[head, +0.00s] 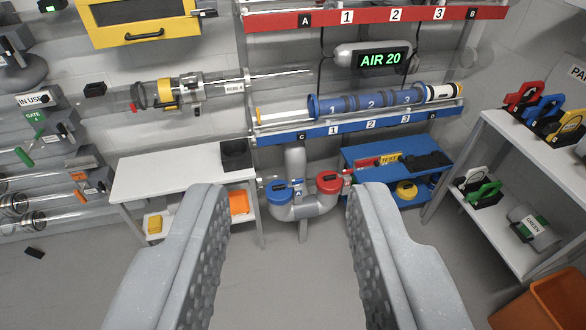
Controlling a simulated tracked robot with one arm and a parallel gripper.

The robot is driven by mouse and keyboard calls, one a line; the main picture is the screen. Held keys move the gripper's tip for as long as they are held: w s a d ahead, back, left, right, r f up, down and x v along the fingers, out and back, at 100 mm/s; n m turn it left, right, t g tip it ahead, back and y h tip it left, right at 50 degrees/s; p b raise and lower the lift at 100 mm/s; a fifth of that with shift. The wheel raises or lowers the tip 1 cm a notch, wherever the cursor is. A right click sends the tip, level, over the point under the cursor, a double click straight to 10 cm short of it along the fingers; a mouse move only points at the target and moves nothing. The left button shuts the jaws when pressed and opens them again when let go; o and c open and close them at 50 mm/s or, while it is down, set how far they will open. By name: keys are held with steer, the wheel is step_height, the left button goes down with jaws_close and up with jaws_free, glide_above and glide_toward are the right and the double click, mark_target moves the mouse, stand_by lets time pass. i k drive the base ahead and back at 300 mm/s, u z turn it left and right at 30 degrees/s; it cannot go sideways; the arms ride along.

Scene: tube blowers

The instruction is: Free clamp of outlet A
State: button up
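A grey U-shaped pipe (305,208) stands near the back wall, in the picture's middle. Its left opening carries a round blue cap (280,197), its right one a round red cap (328,183). Each seems to have a small dark clamp or lever, too small to make out. A small label (297,222) on the pipe by the blue cap seems to read A. My gripper (289,190) is open and empty, its two grey fingers wide apart. The pipe shows between the fingertips but stands beyond them, apart from both.
A white table (160,180) stands left of the pipe, a blue bench (385,158) right. Above are a blue rack (350,126) with blue tubes and a red rack (375,15). White shelves (500,232) and an orange bin (545,300) are at right. The floor between is clear.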

mark_target(297, 182)
steer(key=u, duration=0.05)
steer(key=i, duration=2.2)
steer(key=z, duration=0.2)
